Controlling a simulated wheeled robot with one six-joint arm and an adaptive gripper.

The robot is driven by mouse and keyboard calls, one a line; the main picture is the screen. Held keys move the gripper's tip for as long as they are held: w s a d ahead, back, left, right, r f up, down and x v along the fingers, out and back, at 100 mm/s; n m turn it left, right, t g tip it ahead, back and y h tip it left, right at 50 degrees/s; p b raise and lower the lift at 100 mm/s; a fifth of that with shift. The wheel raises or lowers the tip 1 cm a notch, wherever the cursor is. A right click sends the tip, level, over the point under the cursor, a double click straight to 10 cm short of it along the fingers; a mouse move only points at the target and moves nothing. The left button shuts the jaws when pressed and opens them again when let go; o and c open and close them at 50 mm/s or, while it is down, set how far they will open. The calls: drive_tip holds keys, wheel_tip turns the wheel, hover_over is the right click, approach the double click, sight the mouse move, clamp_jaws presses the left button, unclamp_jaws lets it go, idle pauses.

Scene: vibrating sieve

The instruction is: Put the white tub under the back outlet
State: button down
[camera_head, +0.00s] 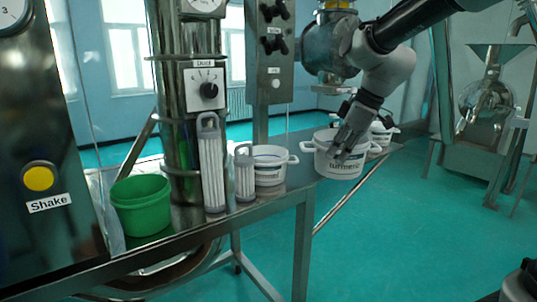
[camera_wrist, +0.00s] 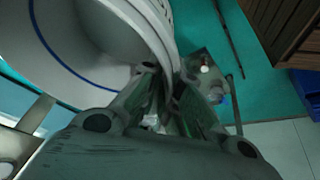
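A white tub with two side handles and dark lettering that seems to read "turmeric" (camera_head: 338,168) is at the right end of the steel bench in the head view. My gripper (camera_head: 350,138) reaches down over its rim at the right. In the wrist view, the tub (camera_wrist: 75,50) fills the upper left, with a blue line inside. Its wall runs down between the fingers (camera_wrist: 170,100), which look closed on it. The tub seems to overhang the bench edge; its contact with the bench is unclear. I cannot tell which steel spout is the back outlet.
Another white tub (camera_head: 270,177) stands left on the bench (camera_head: 262,212), and part of one (camera_head: 381,136) shows behind the held tub.

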drive_tip(key=shift+w+m, duration=0.1)
drive_tip(key=shift+m, duration=0.5)
drive_tip(key=shift+w+d+r+m+t, duration=0.2)
drive_tip(key=shift+w+m+t, duration=0.1)
drive_tip(key=shift+w+m, duration=0.25)
drive_tip(key=w+m, duration=0.1)
drive_tip(key=w+d+f+m+h, duration=0.1)
drive_tip(key=w+m, duration=0.1)
drive_tip(key=w+d+m+t, duration=0.1)
drive_tip(key=shift+w+d+f+h, duration=0.2)
drive_tip(key=shift+w+d+h, duration=0.1)
drive_tip(key=shift+h, duration=0.1)
drive_tip(key=w+d+f+m, duration=0.1)
drive_tip(key=w+f, duration=0.1)
drive_tip(key=w+d+f+m+h, duration=0.1)
drive_tip(key=w+d+f+m, duration=0.1)
drive_tip(key=shift+d, duration=0.15)
drive_tip(key=d+f+m+h, duration=0.1)
drive_tip(key=d+f+m, duration=0.1)
drive_tip(key=f, duration=0.7)
drive_tip(key=s+d+f+m+h, duration=0.1)
drive_tip(key=d+f+m, duration=0.2)
drive_tip(key=f, duration=0.7)
drive_tip(key=shift+d, duration=0.25)
